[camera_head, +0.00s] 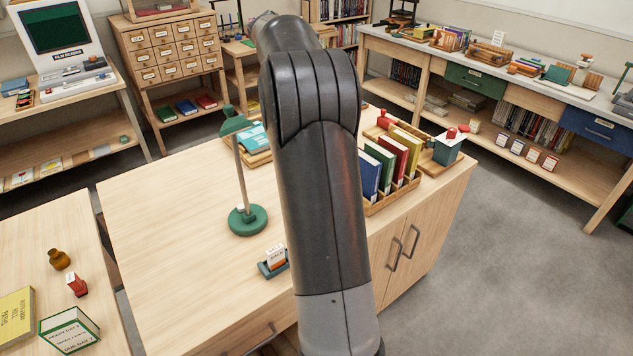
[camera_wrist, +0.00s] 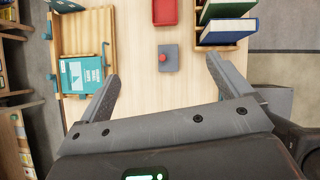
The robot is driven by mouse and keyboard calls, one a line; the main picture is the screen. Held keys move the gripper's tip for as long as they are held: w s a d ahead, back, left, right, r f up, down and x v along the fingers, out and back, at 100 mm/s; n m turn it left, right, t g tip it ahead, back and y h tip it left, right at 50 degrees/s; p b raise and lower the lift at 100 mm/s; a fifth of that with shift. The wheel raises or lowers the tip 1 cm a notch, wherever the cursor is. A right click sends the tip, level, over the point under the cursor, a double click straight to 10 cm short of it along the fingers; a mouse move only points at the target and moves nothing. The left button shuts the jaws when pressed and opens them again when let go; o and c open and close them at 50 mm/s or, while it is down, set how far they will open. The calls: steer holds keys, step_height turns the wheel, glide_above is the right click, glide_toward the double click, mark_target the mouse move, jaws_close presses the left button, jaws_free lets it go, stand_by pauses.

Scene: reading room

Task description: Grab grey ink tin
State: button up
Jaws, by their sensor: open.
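A small grey square tin (camera_wrist: 169,58) with a red knob on its lid sits on the pale wooden table in the wrist view. It appears to be the grey ink tin. My gripper (camera_wrist: 162,68) is open, with one finger to the left of the tin and one to the right. Nothing is held between the fingers; I cannot tell the height of the fingertips over the table. In the head view my arm hides the gripper and this tin.
A red box (camera_wrist: 165,12) lies just beyond the tin. A book rack (camera_head: 376,207) stands to the right, a wooden tray (camera_wrist: 99,30) with a teal booklet to the left. A green lamp (camera_head: 247,220) and a small card holder (camera_head: 264,269) stand on the table.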

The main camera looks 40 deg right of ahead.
steer(key=f, duration=0.9)
steer(key=d+f, duration=0.1)
steer(key=f, duration=0.8)
steer(key=d+f, duration=0.1)
steer(key=f, duration=0.8)
steer(key=shift+w+f, duration=0.15)
steer(key=shift+f, duration=0.15)
steer(key=shift+w+x, duration=0.1)
steer(key=shift+x, duration=1.5)
steer(key=shift+w+x, duration=0.15)
steer(key=shift+x, duration=1.5)
steer(key=shift+r, duration=0.15)
steer(key=shift+c, duration=0.4)
steer(key=shift+d, duration=0.1)
steer(key=c, duration=1.4)
